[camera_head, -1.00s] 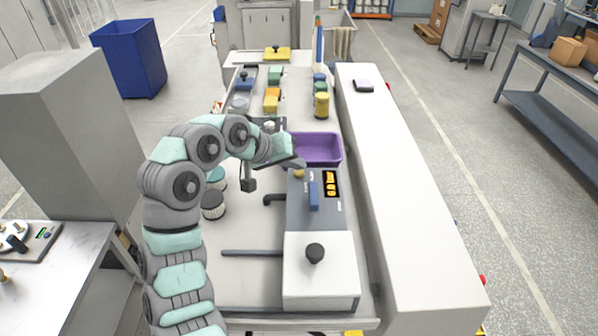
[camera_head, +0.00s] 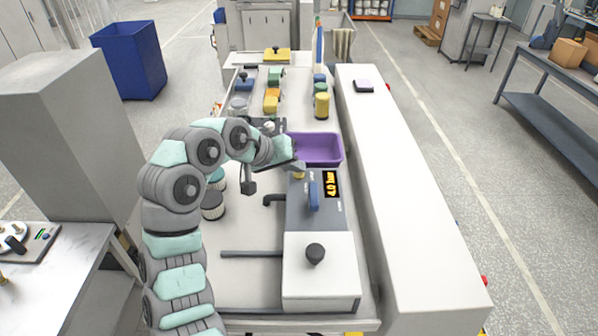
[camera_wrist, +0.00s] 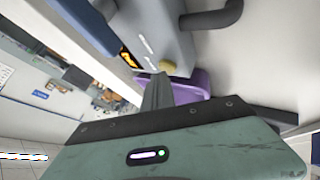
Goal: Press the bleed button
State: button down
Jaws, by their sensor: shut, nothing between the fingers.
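The grey control box (camera_head: 300,213) stands right of centre in the head view. A small brass-yellow button (camera_head: 299,174), apparently the bleed button, sits at its far left corner. It also shows in the wrist view as a yellow knob (camera_wrist: 167,66). The box has a blue lever (camera_head: 313,196) and a lit orange display (camera_head: 331,184) that appears to read 4.0 bar. My gripper (camera_head: 299,165) is shut and empty, with its tips right by the button. In the wrist view, the shut fingers (camera_wrist: 157,92) point toward the knob; I cannot tell whether they touch it.
A purple bin (camera_head: 318,148) lies just beyond the box. A white block with a black knob (camera_head: 315,253) is on the near side. A dark bent pipe (camera_head: 272,198) projects left. Dark round parts (camera_head: 213,205) stand under my arm. A long white ledge (camera_head: 400,190) runs along the right.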

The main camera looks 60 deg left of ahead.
aim_at(296, 176)
jog(key=shift+r, duration=0.8)
jog(key=shift+r, duration=0.15)
jog(key=shift+r+b, duration=0.5)
jog(key=shift+r, duration=1.9)
